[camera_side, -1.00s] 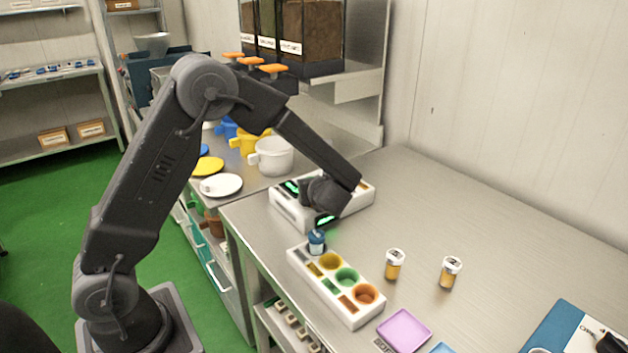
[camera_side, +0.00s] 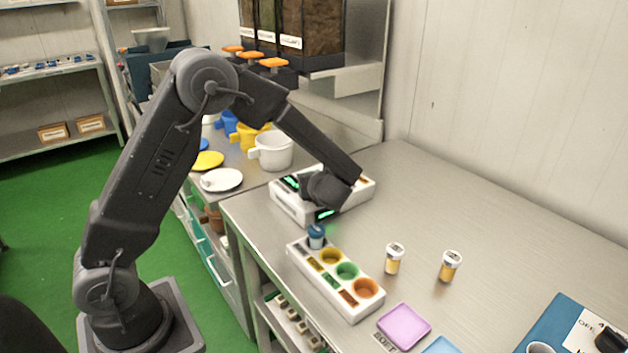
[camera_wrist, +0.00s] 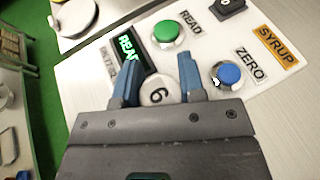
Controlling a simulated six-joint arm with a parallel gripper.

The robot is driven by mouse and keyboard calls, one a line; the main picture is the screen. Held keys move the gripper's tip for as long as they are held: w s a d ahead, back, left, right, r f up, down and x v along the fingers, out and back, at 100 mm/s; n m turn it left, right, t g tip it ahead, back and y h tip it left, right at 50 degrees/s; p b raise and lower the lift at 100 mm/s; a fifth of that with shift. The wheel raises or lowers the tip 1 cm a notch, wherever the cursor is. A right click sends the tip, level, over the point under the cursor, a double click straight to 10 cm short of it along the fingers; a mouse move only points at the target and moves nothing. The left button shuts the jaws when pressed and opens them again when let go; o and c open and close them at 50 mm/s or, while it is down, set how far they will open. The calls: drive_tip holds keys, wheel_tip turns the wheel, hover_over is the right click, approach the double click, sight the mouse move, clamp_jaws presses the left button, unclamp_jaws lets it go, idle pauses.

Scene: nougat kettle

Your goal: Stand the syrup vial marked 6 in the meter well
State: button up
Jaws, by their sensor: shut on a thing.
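The syrup vial marked 6 (camera_wrist: 156,93) shows its round white cap in the wrist view, between the two blue fingers of my gripper (camera_wrist: 158,72). My gripper is shut on it. The meter (camera_side: 281,207) is a white box with a green-lit display (camera_wrist: 130,50), a green READ button (camera_wrist: 167,33) and a blue ZERO button (camera_wrist: 228,74). The meter well is hidden behind the vial and gripper, so I cannot tell how deep the vial sits.
A purple tray (camera_side: 404,325) lies nearer.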

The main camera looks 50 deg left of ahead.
drive_tip(key=shift+f, duration=0.65)
drive_tip(key=o, duration=0.6)
drive_tip(key=shift+o, duration=0.2)
drive_tip(key=shift+d, duration=0.1)
drive_tip(key=v, duration=1.1)
drive_tip(key=shift+r, duration=0.15)
idle(0.4)
drive_tip(key=s+d+r+n+h, duration=0.2)
drive_tip(key=s+r+n+h, duration=0.1)
drive_tip(key=s+n, duration=0.4)
drive_tip(key=s+d+r+n+h, duration=0.2)
drive_tip(key=s+r+n+h, duration=0.1)
drive_tip(key=s+n+h, duration=0.2)
drive_tip(key=s+d+r+n+h, duration=0.2)
drive_tip(key=s+r+n+h, duration=0.2)
drive_tip(key=s+n, duration=0.5)
drive_tip(key=shift+s+n+h, duration=0.3)
drive_tip(key=shift+s+n, duration=0.1)
drive_tip(key=shift+n, duration=0.4)
